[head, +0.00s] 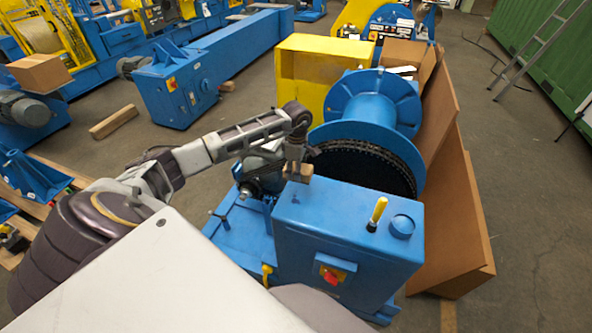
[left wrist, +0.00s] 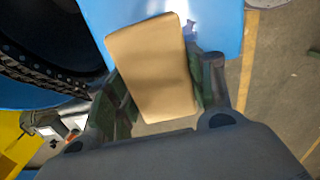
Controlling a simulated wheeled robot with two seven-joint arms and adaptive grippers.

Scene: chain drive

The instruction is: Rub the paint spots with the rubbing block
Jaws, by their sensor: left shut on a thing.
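The rubbing block is a tan, wood-coloured block (head: 298,172), seen above the back edge of the blue cabinet (head: 345,235) in the head view. My left gripper (head: 296,166) is shut on it from above. In the left wrist view the block (left wrist: 148,62) sits between the two fingers of my left gripper (left wrist: 157,80), with blue surface behind it. I cannot tell whether the block touches the cabinet. I cannot make out any paint spots in either view. My right gripper is not in view.
A dark chain wheel (head: 365,167) and large blue drum (head: 372,100) are just behind.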

